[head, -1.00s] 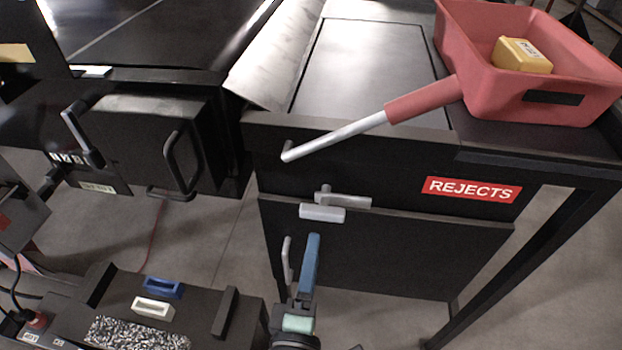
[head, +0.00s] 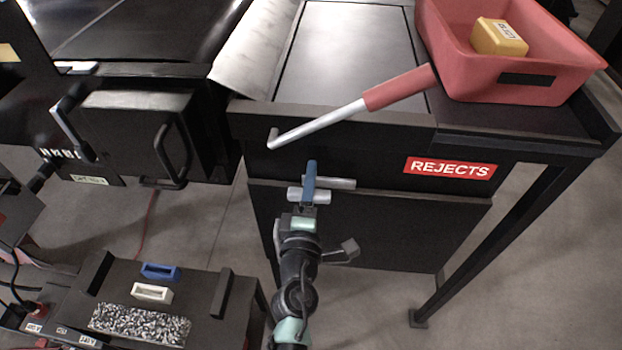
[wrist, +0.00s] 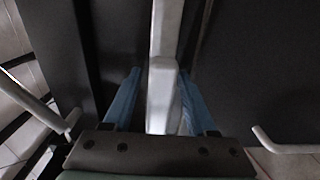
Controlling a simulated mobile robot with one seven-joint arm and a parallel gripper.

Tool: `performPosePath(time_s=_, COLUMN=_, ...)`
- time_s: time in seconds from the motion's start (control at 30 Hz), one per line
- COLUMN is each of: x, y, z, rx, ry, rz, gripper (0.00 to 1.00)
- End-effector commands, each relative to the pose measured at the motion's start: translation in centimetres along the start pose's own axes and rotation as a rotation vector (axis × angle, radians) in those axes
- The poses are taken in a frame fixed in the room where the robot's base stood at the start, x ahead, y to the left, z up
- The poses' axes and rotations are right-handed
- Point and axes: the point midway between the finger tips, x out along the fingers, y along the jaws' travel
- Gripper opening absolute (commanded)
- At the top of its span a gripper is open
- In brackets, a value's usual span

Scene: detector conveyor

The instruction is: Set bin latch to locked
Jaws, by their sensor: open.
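The bin latch (head: 342,183) is a light grey bar with a grey block, at the top edge of the black bin front (head: 380,230) below the REJECTS sign (head: 450,168). The bar lies roughly level in the head view. My gripper (head: 311,166) is in front of the latch, and its blue finger hides part of it. In the wrist view the pale latch (wrist: 161,95) lies between the two blue fingers of my open gripper (wrist: 156,90). A gap shows at the left finger; I cannot tell whether the right finger touches.
A silver lever with a red grip (head: 400,88) slants above the latch. A red bin (head: 520,88) with a yellow box (head: 499,38) stands on the table. A grey handle (head: 276,240) is left of my arm. A black bench (head: 200,305) with blue and white holders is at lower left.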

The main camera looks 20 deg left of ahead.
Motion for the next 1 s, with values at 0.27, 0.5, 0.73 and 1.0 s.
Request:
performPosePath(time_s=0.27, x=0.21, y=0.04, z=0.00, rx=0.000, ry=0.000, rz=0.001, gripper=0.57)
performPosePath(time_s=0.5, x=0.18, y=0.04, z=0.01, rx=0.000, ry=0.000, rz=0.001, gripper=0.20)
performPosePath(time_s=0.73, x=0.18, y=0.05, z=0.01, rx=0.000, ry=0.000, rz=0.001, gripper=0.00)
performPosePath(time_s=1.0, x=0.18, y=0.06, z=0.01, rx=0.000, ry=0.000, rz=0.001, gripper=0.00)
